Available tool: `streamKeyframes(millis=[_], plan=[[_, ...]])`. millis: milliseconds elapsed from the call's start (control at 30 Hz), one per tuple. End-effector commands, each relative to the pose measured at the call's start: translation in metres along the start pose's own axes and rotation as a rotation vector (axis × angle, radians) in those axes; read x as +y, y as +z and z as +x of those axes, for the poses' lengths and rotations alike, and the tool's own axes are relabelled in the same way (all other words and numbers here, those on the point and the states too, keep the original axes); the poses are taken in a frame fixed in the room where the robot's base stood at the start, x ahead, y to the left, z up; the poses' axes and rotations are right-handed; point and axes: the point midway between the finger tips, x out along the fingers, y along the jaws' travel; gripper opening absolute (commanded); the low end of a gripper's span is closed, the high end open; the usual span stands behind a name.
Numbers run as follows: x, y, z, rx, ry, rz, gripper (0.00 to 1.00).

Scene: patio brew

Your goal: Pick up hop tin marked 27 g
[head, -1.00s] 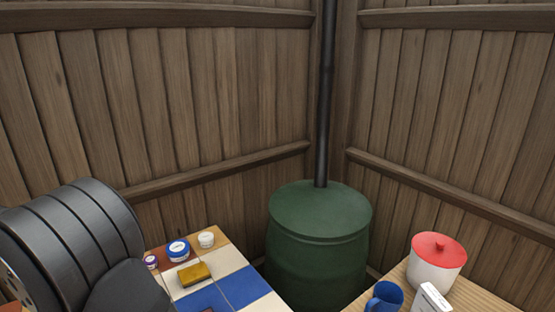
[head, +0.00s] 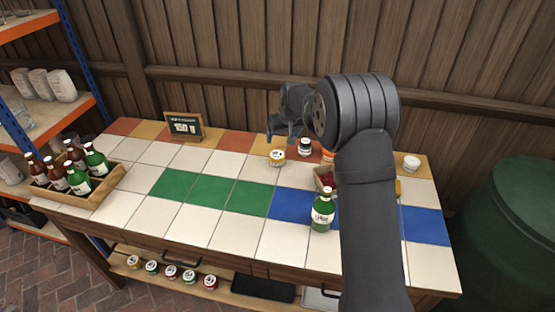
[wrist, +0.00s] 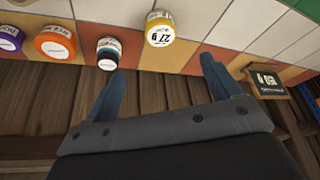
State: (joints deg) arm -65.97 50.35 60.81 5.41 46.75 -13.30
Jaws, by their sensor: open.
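The hop tin marked 27 g (wrist: 160,28) is a small round tin with a white lid and a yellow band. It stands on the tiled table, near the top middle of the wrist view, and also shows in the head view (head: 276,158). My gripper (wrist: 160,72) is open and empty, with its two blue fingers apart. The tin is beyond the fingertips, not between them. In the head view my gripper (head: 281,136) is at the back of the table, just behind the tin.
A dark-banded jar (wrist: 108,52), an orange tin (wrist: 55,42) and a purple tin (wrist: 9,40) stand in a row beside it. A green bottle (head: 322,210) stands nearer the front. A bottle crate (head: 104,188) is at left, a small sign (head: 184,126) at the back.

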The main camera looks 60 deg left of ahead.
Motion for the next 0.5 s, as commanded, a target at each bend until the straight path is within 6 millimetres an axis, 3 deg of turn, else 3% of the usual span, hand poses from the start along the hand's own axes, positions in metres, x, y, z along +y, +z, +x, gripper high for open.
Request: streamKeyframes(millis=[500], plan=[[-0.001,0.001,0.098,-0.002,0.000,0.000,0.82]])
